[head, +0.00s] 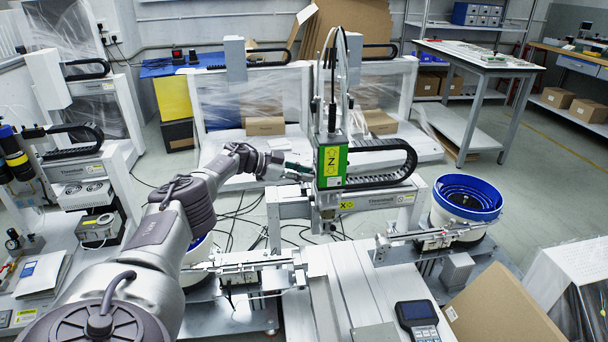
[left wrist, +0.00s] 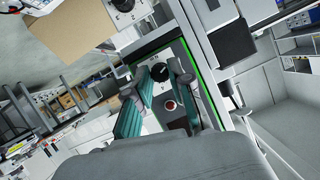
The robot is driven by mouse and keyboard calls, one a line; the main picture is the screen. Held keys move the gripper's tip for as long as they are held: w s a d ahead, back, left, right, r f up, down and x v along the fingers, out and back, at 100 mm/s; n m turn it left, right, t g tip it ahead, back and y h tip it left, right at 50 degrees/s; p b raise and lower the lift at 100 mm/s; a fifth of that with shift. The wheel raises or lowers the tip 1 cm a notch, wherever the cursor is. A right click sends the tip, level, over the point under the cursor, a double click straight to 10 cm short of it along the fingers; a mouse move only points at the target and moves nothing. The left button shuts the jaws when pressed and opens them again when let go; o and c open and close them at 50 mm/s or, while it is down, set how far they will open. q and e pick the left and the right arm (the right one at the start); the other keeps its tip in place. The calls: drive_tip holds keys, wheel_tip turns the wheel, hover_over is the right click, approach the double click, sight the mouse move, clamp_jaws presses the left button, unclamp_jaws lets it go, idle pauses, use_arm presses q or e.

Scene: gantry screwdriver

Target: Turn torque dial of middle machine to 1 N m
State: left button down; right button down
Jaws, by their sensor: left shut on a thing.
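The middle machine has a green-framed head unit with a yellow Z label (head: 332,163), standing upright on its gantry. My left gripper (head: 302,171) reaches in from the left and is at the left side of this unit. In the left wrist view, a black round dial (left wrist: 159,71) sits on the grey panel with a green edge. The teal-padded fingers of my left gripper (left wrist: 160,79) are on either side of the dial and shut on it. The dial's scale is too small to read. In the head view the dial is hidden. My right gripper is not in view.
A black cable chain (head: 385,160) runs right of the head unit. A blue bowl feeder (head: 468,195) stands at right.

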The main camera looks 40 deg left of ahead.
use_arm(q)
drive_tip(key=c, duration=1)
unclamp_jaws()
drive_tip(key=shift+c, duration=0.2)
drive_tip(key=v, duration=1.2)
drive_tip(key=shift+f, duration=0.1)
